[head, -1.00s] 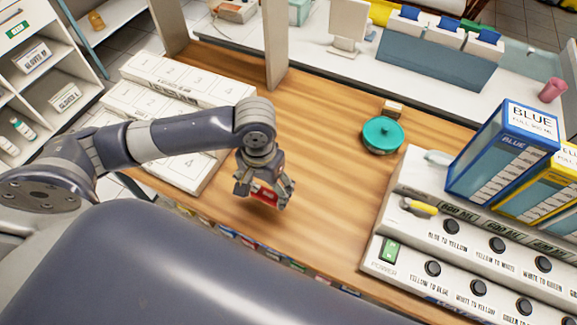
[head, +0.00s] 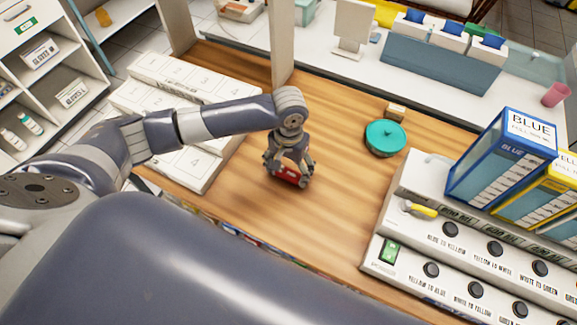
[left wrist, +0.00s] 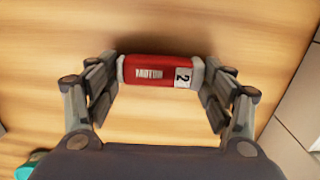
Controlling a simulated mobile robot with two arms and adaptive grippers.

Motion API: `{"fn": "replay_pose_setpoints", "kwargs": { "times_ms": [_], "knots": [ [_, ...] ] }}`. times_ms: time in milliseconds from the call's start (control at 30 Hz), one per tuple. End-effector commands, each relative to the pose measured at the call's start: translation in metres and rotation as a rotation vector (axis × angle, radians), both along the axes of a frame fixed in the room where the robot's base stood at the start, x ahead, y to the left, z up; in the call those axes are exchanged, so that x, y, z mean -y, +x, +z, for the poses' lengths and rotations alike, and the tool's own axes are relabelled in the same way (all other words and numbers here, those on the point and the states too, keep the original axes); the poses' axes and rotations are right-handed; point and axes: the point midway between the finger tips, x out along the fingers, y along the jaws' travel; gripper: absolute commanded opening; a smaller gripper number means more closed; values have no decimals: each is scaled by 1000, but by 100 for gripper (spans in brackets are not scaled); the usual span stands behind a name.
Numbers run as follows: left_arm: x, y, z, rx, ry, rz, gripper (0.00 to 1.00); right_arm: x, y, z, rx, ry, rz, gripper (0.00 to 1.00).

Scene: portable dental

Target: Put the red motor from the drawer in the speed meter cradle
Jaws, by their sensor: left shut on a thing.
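The red motor (left wrist: 158,72) has grey end caps, a white "MOTOR" label and a white patch with a "2". My left gripper (head: 288,178) is shut on the motor, its fingers at the two ends, over the wooden counter. In the left wrist view my left gripper (left wrist: 160,85) holds it crosswise between the fingertips. In the head view the motor (head: 287,174) is partly hidden by the fingers. I cannot make out the speed meter cradle for certain. The drawer's colourful contents show in part below the counter's front edge. My right gripper is not in view.
A teal round lidded dish (head: 385,137) and a small wooden block (head: 396,112) stand right of the gripper. A white control panel (head: 408,243) with black knobs and blue and yellow boxes fills the right. White numbered trays (head: 190,78) lie at left. The middle wooden counter (head: 330,215) is clear.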

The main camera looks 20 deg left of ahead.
Motion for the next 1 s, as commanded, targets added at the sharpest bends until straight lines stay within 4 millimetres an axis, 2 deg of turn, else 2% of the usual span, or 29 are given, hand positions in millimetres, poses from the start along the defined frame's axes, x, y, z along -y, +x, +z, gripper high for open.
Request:
{"fn": "replay_pose_setpoints", "kwargs": {
  "times_ms": [267, 300, 367, 400, 833, 1000],
  "knots": [
    [0, 0, -2, 0, 0, 1, 49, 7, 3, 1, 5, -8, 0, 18],
    [0, 0, -2, 0, 0, 1, 79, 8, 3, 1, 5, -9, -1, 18],
    [0, 0, -2, 0, 0, 1, 93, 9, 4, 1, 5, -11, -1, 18],
    [0, 0, -2, 0, 0, 1, 95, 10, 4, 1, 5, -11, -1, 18],
    [0, 0, 0, 1, 0, 0, 95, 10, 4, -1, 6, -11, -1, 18],
    [0, 1, 22, 4, -1, 0, 95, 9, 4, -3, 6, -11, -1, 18]
  ]
}}
